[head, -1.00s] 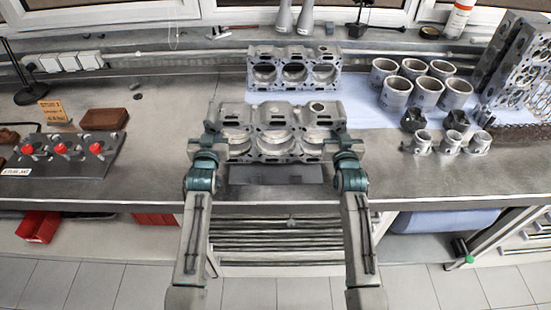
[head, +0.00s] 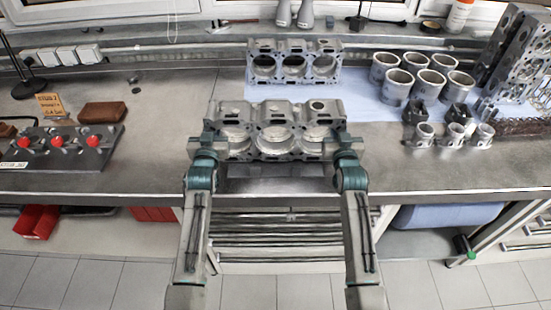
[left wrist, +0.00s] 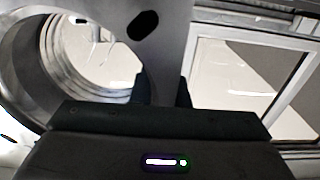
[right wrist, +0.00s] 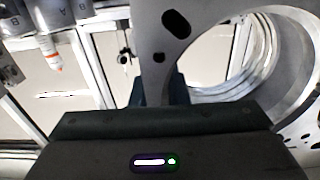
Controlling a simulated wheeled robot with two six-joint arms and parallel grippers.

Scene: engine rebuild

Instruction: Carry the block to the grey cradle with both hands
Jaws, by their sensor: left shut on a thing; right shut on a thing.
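The grey metal block (head: 275,112) with three round bores is held level between my two grippers, over the bench's front edge. My left gripper (head: 208,146) is shut on its left end and my right gripper (head: 344,147) on its right end. In the left wrist view the block's wall (left wrist: 166,45) sits between the fingers, beside a bore. The right wrist view shows the other end wall (right wrist: 157,50) gripped the same way. A flat grey shape (head: 275,185) shows just below the block; I cannot tell whether it is the cradle.
A similar three-bore block (head: 293,48) stands behind on a pale sheet. Several cylinder sleeves (head: 396,87) and smaller pistons (head: 455,136) stand right. A dark fixture with red knobs (head: 57,141) and a brown brick (head: 102,112) lie left. Bare bench (head: 165,125) lies between.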

